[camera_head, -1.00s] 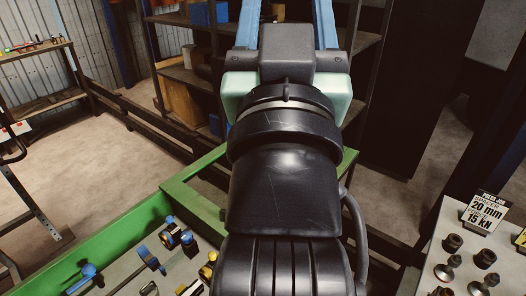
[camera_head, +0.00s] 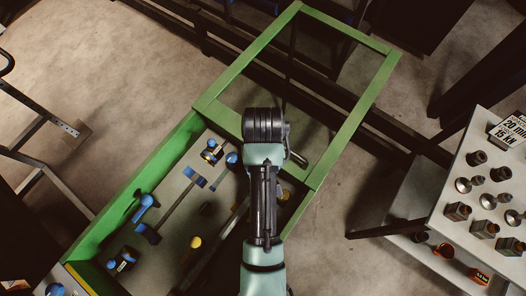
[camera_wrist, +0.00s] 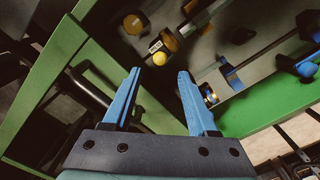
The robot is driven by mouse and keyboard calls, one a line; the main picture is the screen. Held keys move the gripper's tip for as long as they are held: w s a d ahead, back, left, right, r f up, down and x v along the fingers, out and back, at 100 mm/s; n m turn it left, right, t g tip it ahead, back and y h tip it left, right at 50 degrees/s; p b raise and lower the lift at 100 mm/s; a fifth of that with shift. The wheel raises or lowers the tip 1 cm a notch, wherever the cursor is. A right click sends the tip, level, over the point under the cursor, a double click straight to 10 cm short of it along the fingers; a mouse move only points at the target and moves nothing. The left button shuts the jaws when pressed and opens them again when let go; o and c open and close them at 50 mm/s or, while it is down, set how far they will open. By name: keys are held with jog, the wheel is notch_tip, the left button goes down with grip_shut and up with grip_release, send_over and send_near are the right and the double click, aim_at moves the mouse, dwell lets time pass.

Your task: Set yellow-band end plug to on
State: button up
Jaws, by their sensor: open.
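Several yellow-marked parts lie in the green-framed tray, and I cannot tell for certain which is the yellow-band end plug. A round yellow knob (camera_head: 195,242) with a dark body shows left of my arm; a yellow knob (camera_wrist: 160,58) also shows just beyond the fingertips in the wrist view. A yellow-collared dark part (camera_wrist: 135,23) lies near it. A dark part with yellow and blue (camera_head: 212,152) is at the tray's upper end. My gripper (camera_wrist: 158,73) is open, with blue fingers apart and nothing between them. In the head view my arm hides the fingers.
Blue-knobbed levers (camera_head: 145,202) stand in the tray. The green tray wall (camera_head: 130,190) runs along the left, and an open green frame (camera_head: 350,115) extends beyond. A grey bench (camera_head: 455,190) with several metal fittings and a sign stands at right.

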notch_tip(320, 180, down, 9)
jog(key=shift+r, duration=0.1)
jog(key=shift+w, duration=0.1)
jog(key=shift+c, duration=0.3)
grip_shut()
dwell(1.2)
